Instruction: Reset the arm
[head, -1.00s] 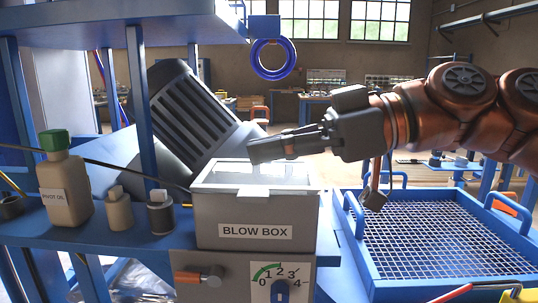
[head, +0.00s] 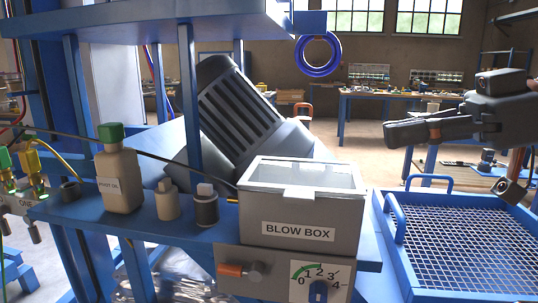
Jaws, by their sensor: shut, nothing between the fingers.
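My gripper (head: 397,134) is at the right of the head view, raised above the blue mesh tray and apart from everything around it. Its dark fingers point left and are shut with nothing held. The rest of my arm runs out of the picture at the right edge. The grey box labelled BLOW BOX (head: 299,218) stands on the blue bench to the left of and below my gripper. Its top looks open or clear, with a pale inside.
A pivot oil bottle (head: 119,180) with a green cap and two small bottles stand left of the box. A dial panel (head: 317,281) is below it. The mesh tray (head: 397,222) has raised blue handles. A blue ring (head: 319,54) hangs above. A dark motor (head: 228,110) sits behind.

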